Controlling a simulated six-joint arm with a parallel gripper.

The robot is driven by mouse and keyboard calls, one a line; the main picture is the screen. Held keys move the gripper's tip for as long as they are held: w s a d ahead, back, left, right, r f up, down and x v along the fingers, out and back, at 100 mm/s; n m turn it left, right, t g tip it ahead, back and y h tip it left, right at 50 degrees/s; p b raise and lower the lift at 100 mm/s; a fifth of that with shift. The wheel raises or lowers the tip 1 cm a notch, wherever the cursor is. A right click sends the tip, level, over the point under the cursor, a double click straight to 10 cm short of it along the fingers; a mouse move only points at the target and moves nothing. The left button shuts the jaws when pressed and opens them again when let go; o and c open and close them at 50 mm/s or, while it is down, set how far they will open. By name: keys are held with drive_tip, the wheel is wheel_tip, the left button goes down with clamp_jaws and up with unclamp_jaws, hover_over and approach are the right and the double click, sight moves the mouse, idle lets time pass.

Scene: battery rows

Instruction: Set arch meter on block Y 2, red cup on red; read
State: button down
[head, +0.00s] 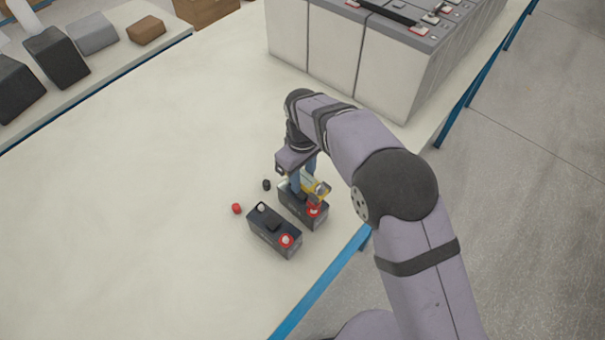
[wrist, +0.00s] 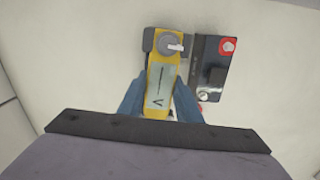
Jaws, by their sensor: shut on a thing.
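My gripper (head: 303,182) is shut on the yellow arch meter (head: 318,187), with one blue finger on each side of it. In the wrist view the meter (wrist: 161,78) shows a grey dial and a pale display between the fingers (wrist: 160,103). The meter is over the right-hand dark block (head: 293,206); a red part (head: 313,207) shows at its near end, where cup and terminal cannot be told apart. Whether the cups touch the terminals is unclear. The far end is hidden by my gripper. No block labels are readable.
A second dark block (head: 268,237) stands close on the left, with a red-ringed terminal (head: 286,240) and a bare post. A loose red cap (head: 236,208) and black cap (head: 266,184) lie on the table. Large grey batteries (head: 335,50) stand behind. The table's left is clear.

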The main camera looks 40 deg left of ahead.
sight(304, 176)
drive_tip(key=shift+f+b, duration=0.3)
drive_tip(key=shift+f, duration=0.4)
drive_tip(key=shift+f+b, duration=0.45)
drive_tip(key=shift+f, duration=0.8)
idle(1.8)
drive_tip(key=c, duration=1.2)
unclamp_jaws()
drive_tip(key=shift+r+b, duration=1.4)
drive_tip(key=shift+r, duration=2.3)
drive_tip(key=shift+w+d, duration=0.1)
